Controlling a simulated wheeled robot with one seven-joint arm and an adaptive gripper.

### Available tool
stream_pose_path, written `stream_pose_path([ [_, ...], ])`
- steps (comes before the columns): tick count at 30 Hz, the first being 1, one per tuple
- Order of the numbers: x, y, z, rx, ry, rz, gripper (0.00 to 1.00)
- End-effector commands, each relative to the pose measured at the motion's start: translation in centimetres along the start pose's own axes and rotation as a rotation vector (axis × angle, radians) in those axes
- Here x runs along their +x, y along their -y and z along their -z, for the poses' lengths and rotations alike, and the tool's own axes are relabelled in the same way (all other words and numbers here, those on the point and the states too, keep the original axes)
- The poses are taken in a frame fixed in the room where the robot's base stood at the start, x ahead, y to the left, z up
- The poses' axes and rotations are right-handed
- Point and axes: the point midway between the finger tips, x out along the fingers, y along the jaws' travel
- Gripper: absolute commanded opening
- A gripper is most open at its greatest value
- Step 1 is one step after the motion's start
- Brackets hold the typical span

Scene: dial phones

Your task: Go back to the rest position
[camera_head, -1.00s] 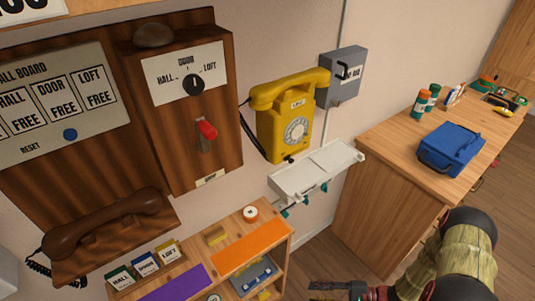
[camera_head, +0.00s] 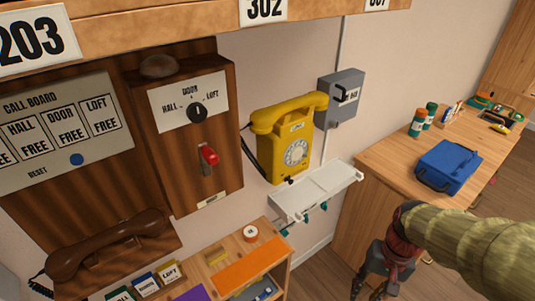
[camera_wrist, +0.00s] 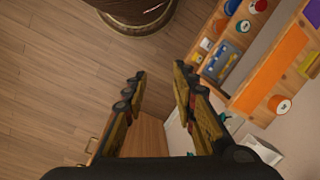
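My gripper (camera_head: 372,284) hangs low at the bottom right, in front of the wooden counter, with its fingers pointing down. In the wrist view my gripper (camera_wrist: 159,82) has its two fingers spread, with only floor and counter side between them. It holds nothing and touches nothing that I can see. The yellow dial phone (camera_head: 285,155) hangs on the wall with its handset on top. The brown handset (camera_head: 105,245) lies across its wooden ledge on the call board.
The white wall shelf (camera_head: 315,192) and the small wooden rack (camera_head: 232,245) stand left of my gripper. The counter (camera_head: 395,155) holds a blue bag (camera_head: 448,167) and bottles. A wooden overhead shelf (camera_head: 180,22) crosses the top. Open floor (camera_wrist: 50,75) shows in the wrist view.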

Motion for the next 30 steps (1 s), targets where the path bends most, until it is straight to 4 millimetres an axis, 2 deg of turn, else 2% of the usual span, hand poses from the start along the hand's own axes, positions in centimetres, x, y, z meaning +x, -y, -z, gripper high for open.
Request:
stream_pose_path([
  [1, -2.0, 0.3, -0.4, -0.043, -0.065, -0.020, 0.27],
  [3, -4.2, 0.7, -0.9, -0.102, -0.143, -0.046, 0.27],
  [8, -9.1, 1.9, -2.6, -0.221, -0.314, -0.076, 0.27],
  [15, -15.7, 4.9, -4.9, -0.336, -0.532, -0.037, 0.27],
  [20, -17.1, 6.1, -5.8, -0.382, -0.579, -0.019, 0.27],
  [30, -17.0, 6.3, -5.8, -0.390, -0.574, -0.018, 0.27],
])
